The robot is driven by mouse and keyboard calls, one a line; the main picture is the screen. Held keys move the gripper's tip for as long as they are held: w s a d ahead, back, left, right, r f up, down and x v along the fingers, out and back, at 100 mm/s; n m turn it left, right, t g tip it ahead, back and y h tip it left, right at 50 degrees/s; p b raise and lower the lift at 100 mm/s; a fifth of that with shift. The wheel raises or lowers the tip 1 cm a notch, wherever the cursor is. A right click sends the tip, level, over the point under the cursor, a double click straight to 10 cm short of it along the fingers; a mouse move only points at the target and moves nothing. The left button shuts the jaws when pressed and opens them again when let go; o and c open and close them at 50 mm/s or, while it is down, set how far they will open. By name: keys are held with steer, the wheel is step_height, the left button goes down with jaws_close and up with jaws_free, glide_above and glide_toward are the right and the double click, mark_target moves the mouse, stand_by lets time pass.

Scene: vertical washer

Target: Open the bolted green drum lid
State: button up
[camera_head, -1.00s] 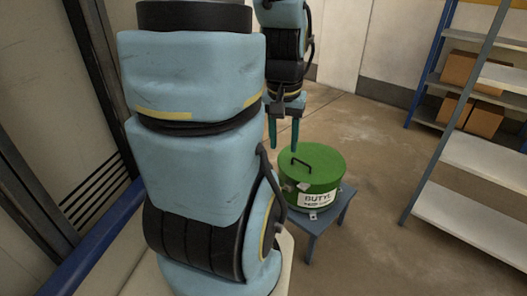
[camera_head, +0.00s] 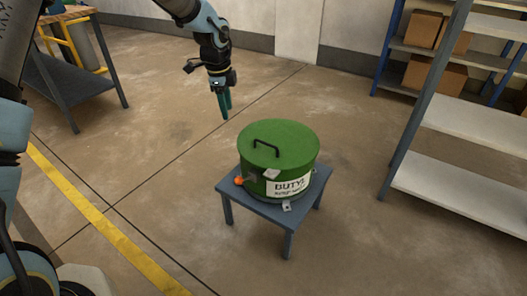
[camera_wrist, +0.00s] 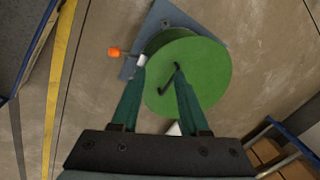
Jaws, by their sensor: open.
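The green drum (camera_head: 279,180) stands upright on a small blue-grey table, with a white "BUTYL" label on its side. Its flat green lid (camera_head: 290,136) is on top and carries a dark bent handle (camera_head: 266,145). An orange knob (camera_head: 238,181) sticks out at the drum's left side; it also shows in the wrist view (camera_wrist: 114,52). My gripper (camera_head: 225,108) is open and empty, pointing down above and behind the drum's left side. In the wrist view its teal fingers (camera_wrist: 158,74) appear over the lid, with the handle seen near the right fingertip. I see no contact.
The small table (camera_head: 226,188) has little bare top around the drum. A metal shelf (camera_head: 450,195) with cardboard boxes (camera_head: 435,73) stands at the right. A workbench (camera_head: 70,85) is at the back left. The floor around the table is clear.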

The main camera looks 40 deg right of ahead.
mark_target(266, 144)
steer(key=s+d+f+m+b, duration=0.2)
steer(key=s+d+f+m, duration=0.35)
steer(key=d, duration=0.45)
steer(key=shift+n+h, duration=0.25)
steer(key=shift+h, duration=0.05)
steer(key=x, duration=1)
steer(key=shift+f, duration=0.35)
steer(key=shift+c, duration=0.3)
jaws_close()
